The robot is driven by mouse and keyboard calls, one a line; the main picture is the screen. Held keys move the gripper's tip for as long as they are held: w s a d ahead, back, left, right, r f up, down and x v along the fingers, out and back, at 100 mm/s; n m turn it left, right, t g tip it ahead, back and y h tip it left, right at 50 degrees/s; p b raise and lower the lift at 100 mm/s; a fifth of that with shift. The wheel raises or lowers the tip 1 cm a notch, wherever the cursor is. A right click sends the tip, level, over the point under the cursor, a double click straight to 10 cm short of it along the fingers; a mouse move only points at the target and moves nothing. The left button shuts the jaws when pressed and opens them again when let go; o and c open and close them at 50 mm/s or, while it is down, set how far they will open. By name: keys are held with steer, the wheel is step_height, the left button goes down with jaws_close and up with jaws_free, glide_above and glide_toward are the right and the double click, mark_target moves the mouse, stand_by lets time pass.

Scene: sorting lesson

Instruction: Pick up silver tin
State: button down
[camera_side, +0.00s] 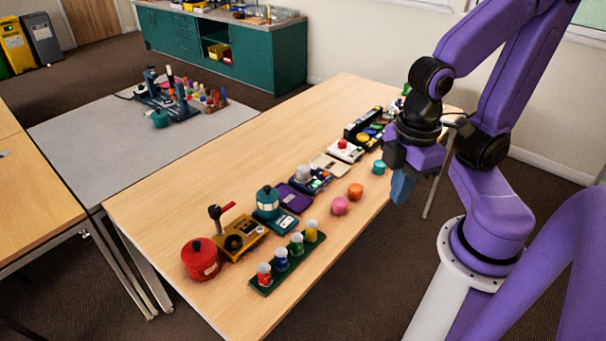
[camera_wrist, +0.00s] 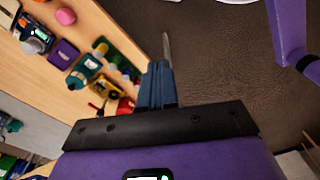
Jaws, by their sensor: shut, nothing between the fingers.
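A small silver-grey rounded thing (camera_side: 303,173), which looks like the silver tin, sits on a dark blue device (camera_side: 318,182) in the row along the table. A pale cap on a blue device (camera_wrist: 38,35) at the upper left of the wrist view may be the same pair. My gripper (camera_side: 402,188) hangs past the table's right edge, over the floor, well to the right of the tin. Its blue fingers (camera_wrist: 160,82) are together with nothing between them.
The wooden table (camera_side: 185,190) holds a red pot (camera_side: 201,259), a yellow device (camera_side: 240,238), a teal pot (camera_side: 268,203), a green rack (camera_side: 290,265) of several coloured jars, and pink (camera_side: 340,206), orange (camera_side: 356,191) and teal (camera_side: 379,167) pieces. The table's left side is clear.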

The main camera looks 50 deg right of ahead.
steer(key=shift+c, duration=2.3)
jaws_free()
steer(key=w+a+f+m+t+h, duration=0.1)
steer(key=w+a+m, duration=0.1)
steer(key=w+m, duration=0.75)
steer(key=m+h, duration=0.4)
steer(key=m, duration=1.5)
glide_above(302, 169)
steer(key=s+a, duration=0.2)
steer(key=a, duration=0.4)
step_height(302, 169, down, 11)
steer(key=shift+m, duration=0.25)
steer(key=x, duration=1.7)
steer(key=shift+w+a+f, duration=0.1)
steer(key=shift+w+a, duration=0.05)
steer(key=shift+a, duration=0.05)
